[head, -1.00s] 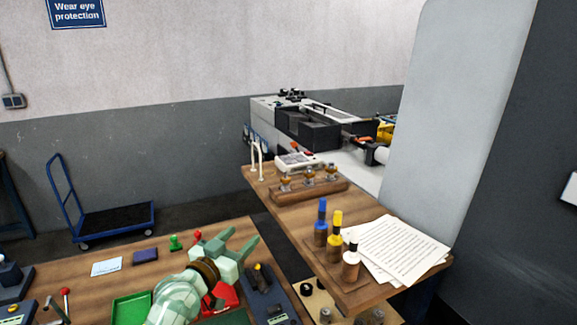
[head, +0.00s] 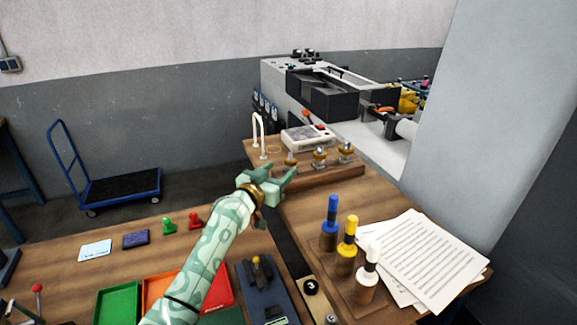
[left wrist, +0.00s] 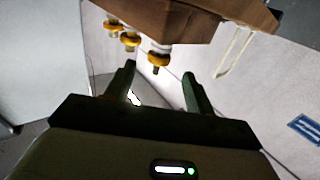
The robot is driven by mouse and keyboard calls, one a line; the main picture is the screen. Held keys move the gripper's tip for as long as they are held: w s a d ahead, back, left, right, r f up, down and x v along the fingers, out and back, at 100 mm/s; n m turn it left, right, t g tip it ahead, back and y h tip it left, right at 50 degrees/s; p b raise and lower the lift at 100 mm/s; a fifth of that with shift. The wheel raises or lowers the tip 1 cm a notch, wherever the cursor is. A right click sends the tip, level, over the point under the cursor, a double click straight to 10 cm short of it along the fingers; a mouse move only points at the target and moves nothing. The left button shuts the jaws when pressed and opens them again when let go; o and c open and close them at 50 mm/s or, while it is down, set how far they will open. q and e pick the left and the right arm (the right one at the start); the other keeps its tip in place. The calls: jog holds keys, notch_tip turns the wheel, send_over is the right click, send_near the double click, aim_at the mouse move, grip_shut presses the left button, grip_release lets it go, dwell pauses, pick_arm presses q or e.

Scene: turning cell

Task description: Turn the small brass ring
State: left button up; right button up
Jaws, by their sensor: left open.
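Three brass-coloured rings or collars sit on silvery posts along a wooden block: left (head: 290,159), middle (head: 319,157) and right (head: 346,150). I cannot tell which is the small brass ring. My left gripper (head: 267,171) is open and empty, just in front of the block's left end and nearest the left post. In the left wrist view, which appears upside down, the nearest brass ring (left wrist: 158,58) shows beyond and between the open fingertips (left wrist: 159,72), apart from them. The other two (left wrist: 131,39) are farther left. My right gripper is not in view.
The wooden block (head: 318,180) stands on the bench. A white arched rail (head: 257,134) and a white control box (head: 306,137) stand by it. Blue, yellow and white-topped bottles (head: 347,244) and papers (head: 432,262) are to the right. A machine (head: 320,92) stands behind.

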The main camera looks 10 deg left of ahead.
aim_at(287, 164)
pick_arm(q)
jog(key=b+x, duration=0.2)
jog(key=x, duration=0.2)
jog(key=shift+s+d, duration=0.1)
jog(key=shift+w+d, duration=0.15)
jog(key=shift+w, duration=0.5)
jog(key=shift+s+r, duration=0.1)
jog(key=shift+r, duration=0.05)
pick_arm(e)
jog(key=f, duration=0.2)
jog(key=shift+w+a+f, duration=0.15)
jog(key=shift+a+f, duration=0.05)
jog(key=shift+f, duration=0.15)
